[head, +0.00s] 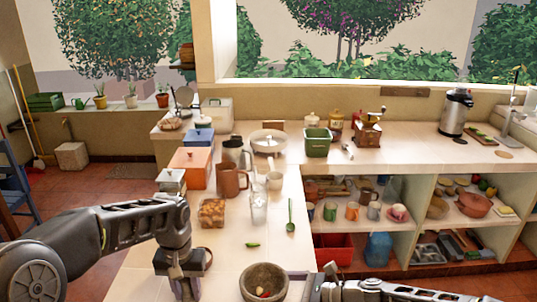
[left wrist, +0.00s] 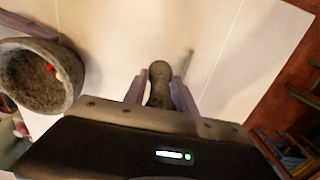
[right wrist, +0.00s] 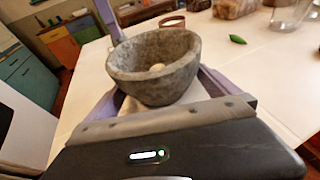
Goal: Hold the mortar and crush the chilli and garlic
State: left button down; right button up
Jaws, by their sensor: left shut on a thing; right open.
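The grey stone mortar (head: 250,289) stands upright on the counter at the bottom of the head view. Something red and a pale piece lie inside it; the pale piece, likely garlic (right wrist: 157,68), shows in the right wrist view. My left gripper (head: 184,285) is shut on the grey stone pestle (left wrist: 160,82), left of the mortar. The pestle is mostly hidden in the head view. My right gripper (right wrist: 160,95) is open, its fingers at both sides of the mortar's lower part; I cannot tell whether they touch it. A green chilli (head: 252,245) lies on the counter behind the mortar.
A brown loop (right wrist: 172,22) lies near the left gripper. The counter around the chilli is clear. Shelves (head: 425,225) are at right.

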jog(key=shift+a+f, duration=0.15)
jog(key=shift+a, duration=0.45)
jog(key=shift+c, duration=0.3)
jog(key=c, duration=0.5)
jog(key=shift+o, duration=0.2)
